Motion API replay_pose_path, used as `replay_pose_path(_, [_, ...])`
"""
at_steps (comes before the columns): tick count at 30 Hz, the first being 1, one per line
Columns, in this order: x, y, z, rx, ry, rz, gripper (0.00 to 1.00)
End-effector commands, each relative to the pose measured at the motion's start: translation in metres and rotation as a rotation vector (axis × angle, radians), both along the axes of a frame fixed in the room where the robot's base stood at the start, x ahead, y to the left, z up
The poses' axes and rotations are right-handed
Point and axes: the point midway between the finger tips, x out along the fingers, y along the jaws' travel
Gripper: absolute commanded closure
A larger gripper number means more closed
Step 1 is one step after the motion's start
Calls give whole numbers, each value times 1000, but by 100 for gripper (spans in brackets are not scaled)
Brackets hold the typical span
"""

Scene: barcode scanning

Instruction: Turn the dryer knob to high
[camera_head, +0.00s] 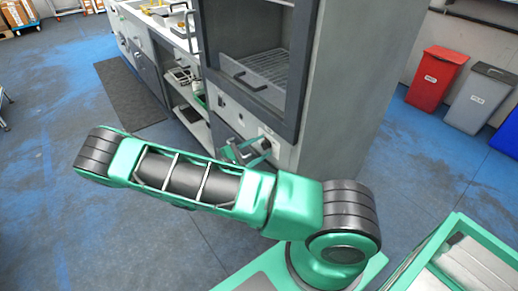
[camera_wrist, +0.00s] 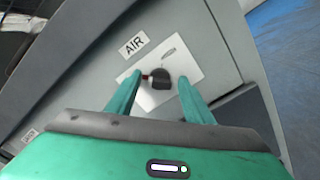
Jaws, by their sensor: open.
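The dryer (camera_head: 345,90) is a tall grey cabinet with a dark-framed opening and a wire rack inside, seen in the head view. Its dark knob (camera_wrist: 159,79) sits on a white plate (camera_wrist: 183,67) on the grey front panel in the wrist view. A label reading "AIR" (camera_wrist: 133,44) is left of the plate. A small red mark shows at the knob's left side. My gripper (camera_wrist: 160,85) is open, with its green fingers on either side of the knob. I cannot tell whether either finger touches it. In the head view my gripper (camera_head: 246,152) is at the lower front panel, partly hidden by my arm.
A counter with shelves (camera_head: 190,115) adjoins the dryer on the left. A red bin (camera_head: 435,78) and a grey bin (camera_head: 480,97) stand at the right wall. A dark mat (camera_head: 130,95) lies on the blue floor, which is otherwise mostly clear.

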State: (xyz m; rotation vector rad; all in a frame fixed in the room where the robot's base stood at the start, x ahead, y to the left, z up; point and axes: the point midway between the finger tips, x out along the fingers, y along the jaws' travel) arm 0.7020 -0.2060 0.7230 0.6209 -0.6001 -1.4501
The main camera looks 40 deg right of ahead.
Motion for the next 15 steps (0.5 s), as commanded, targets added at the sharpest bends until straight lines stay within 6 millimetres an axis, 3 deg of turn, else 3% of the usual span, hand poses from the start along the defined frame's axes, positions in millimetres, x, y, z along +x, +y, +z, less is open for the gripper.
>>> replay_pose_path(4, [0,0,0,0,0,0,53])
replay_pose_path(9, [0,0,0,0,0,0,93])
replay_pose_path(15, [0,0,0,0,-5,0,93])
